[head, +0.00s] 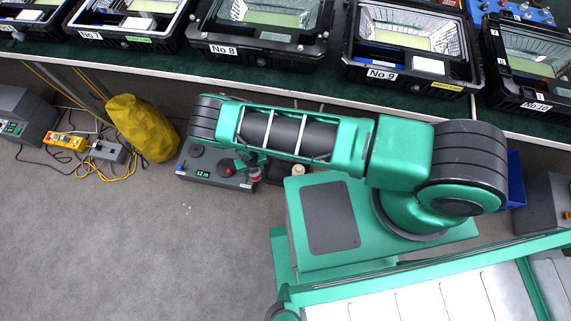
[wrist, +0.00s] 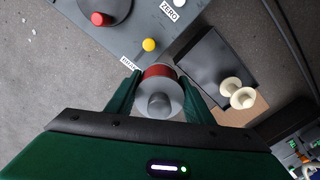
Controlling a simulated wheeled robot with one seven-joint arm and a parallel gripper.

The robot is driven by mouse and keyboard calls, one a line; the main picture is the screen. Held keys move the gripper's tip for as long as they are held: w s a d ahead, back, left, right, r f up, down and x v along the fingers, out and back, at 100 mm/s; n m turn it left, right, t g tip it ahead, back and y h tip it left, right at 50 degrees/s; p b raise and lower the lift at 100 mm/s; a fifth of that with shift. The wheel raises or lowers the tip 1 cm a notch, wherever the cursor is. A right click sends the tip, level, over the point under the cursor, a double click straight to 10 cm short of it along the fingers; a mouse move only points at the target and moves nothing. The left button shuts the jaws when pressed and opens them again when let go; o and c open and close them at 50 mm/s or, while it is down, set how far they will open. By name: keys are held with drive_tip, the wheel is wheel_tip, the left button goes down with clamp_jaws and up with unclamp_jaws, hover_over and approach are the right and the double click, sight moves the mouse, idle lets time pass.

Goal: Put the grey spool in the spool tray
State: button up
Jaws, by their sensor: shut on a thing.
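My gripper (wrist: 158,88) is shut on a spool (wrist: 161,101) with a grey round end and a red band around its body. The spool sits between the two green fingers in the wrist view. In the head view my gripper (head: 250,168) is low beside the grey control box, partly hidden by my arm. A dark, flat, rectangular tray-like piece (wrist: 213,62) lies to the right of the fingers in the wrist view. I cannot tell for sure that it is the spool tray. A cream spool (wrist: 240,95) shows at its right edge.
A grey control box (head: 205,165) with a green display stands on the floor under the bench. Its red knob (wrist: 101,19) and yellow button (wrist: 149,45) are close ahead. A yellow sack (head: 143,127) stands to the left. Floodlight housings (head: 262,34) line the bench above.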

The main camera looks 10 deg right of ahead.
drive_tip(key=shift+w+d+f, duration=0.1)
drive_tip(key=shift+w+d, duration=0.1)
drive_tip(key=shift+w, duration=0.1)
hover_over(277, 170)
wheel_tip(277, 170, down, 7)
drive_tip(key=shift+s+d+r, duration=0.1)
drive_tip(key=shift+r, duration=0.05)
drive_tip(key=shift+f, duration=2.05)
drive_tip(key=o, duration=0.8)
drive_tip(key=shift+f, duration=0.1)
drive_tip(key=shift+r, duration=3.9)
